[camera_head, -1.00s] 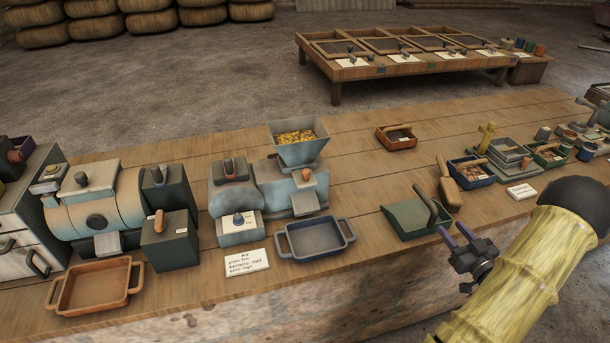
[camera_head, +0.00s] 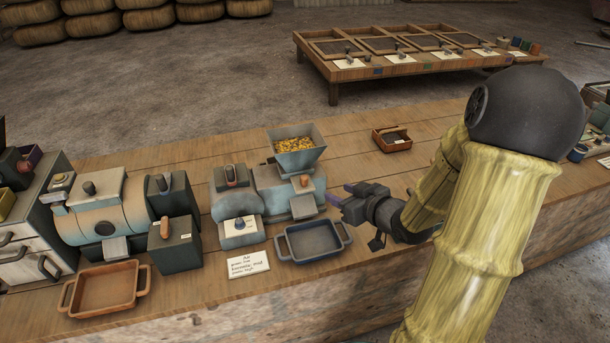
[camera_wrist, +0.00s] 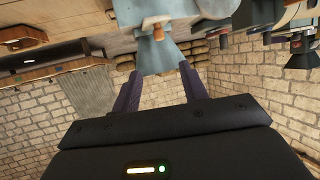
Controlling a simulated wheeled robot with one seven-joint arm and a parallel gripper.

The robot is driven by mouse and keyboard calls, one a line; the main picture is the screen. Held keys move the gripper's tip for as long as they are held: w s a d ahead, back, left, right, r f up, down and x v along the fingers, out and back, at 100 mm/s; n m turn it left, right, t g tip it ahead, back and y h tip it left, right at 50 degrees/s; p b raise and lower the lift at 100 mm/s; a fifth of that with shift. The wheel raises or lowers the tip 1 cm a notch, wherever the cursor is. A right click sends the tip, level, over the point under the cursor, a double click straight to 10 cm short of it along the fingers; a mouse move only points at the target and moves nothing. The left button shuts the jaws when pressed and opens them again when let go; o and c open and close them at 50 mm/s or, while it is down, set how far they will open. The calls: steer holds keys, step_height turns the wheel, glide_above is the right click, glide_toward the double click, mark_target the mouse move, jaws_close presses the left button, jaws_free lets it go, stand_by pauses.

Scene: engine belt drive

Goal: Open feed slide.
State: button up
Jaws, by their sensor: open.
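The blue-grey mill (camera_head: 275,185) stands on the bench with a flared hopper (camera_head: 296,158) of yellow kernels on top. A small orange knob (camera_head: 304,180) sits on the mill just below the hopper; I take it for the feed slide's handle. My gripper (camera_head: 342,195) is open and empty, a short way right of the mill, its purple fingers pointing toward it. In the wrist view, the scene is upside down; the hopper (camera_wrist: 171,56) and orange knob (camera_wrist: 158,34) show beyond the spread fingers (camera_wrist: 160,88). Nothing is between the fingers.
A blue-grey tray (camera_head: 313,256) lies in front of the mill, below my gripper. A label card (camera_head: 248,264) lies left of it. A dark box with an orange handle (camera_head: 175,243) and an orange tray (camera_head: 106,306) stand further left. A small orange bin (camera_head: 391,146) lies behind my gripper.

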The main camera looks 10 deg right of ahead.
mark_target(306, 178)
steer(key=shift+w, duration=0.1)
steer(key=x, duration=1.7)
steer(key=shift+w, duration=0.1)
jaws_close()
